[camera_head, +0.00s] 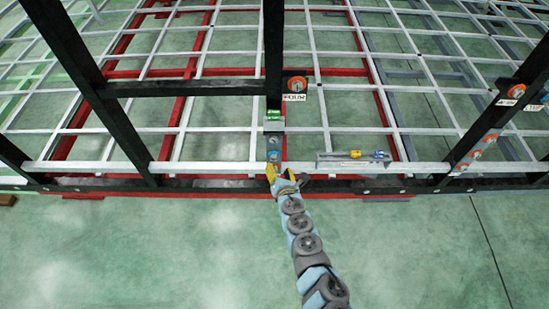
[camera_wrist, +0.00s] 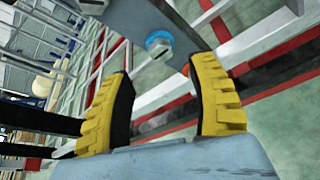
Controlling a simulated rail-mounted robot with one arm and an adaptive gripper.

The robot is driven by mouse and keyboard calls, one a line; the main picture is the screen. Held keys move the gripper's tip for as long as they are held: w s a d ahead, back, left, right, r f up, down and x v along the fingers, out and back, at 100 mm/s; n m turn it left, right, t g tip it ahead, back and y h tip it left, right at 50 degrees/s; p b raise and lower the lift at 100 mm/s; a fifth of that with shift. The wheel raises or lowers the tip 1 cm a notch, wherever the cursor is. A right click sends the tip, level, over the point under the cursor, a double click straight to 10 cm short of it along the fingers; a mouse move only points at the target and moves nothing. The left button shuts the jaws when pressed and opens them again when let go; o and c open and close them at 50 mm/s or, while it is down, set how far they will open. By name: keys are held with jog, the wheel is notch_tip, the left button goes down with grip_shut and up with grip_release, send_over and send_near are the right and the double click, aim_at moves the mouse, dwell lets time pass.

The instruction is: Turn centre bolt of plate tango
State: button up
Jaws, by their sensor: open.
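A blue bolt (camera_head: 274,156) sits on a narrow grey plate (camera_head: 274,142) on the dark central post, just above the lower front beam. A green label lies at the top of this plate; its lettering is too small to read, so I cannot confirm that it is tango. My gripper (camera_head: 283,176) is just below the bolt and slightly right of it. In the wrist view my gripper (camera_wrist: 165,67) has its yellow fingers spread with nothing between them. The blue bolt head (camera_wrist: 159,42) shows beyond the fingertips, between them and nearer the top, apparently apart from both.
A grey shelf (camera_head: 353,160) with small yellow and blue items stands on the front beam, right of my gripper. Dark posts rise left and right. Open green floor (camera_head: 150,250) lies in front.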

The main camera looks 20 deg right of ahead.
aim_at(275, 158)
jog(key=shift+b+x, duration=0.4)
jog(key=shift+x, duration=0.8)
jog(key=shift+w+d+f, duration=0.15)
jog(key=shift+w+f, duration=0.05)
jog(key=shift+w, duration=0.25)
jog(key=shift+w+b, duration=0.45)
jog(key=shift+b+x, duration=0.7)
jog(key=shift+x, duration=0.55)
jog(key=shift+b+x, duration=0.5)
jog(key=shift+x, duration=0.35)
jog(key=shift+f, duration=0.15)
jog(key=shift+s, duration=0.1)
grip_shut()
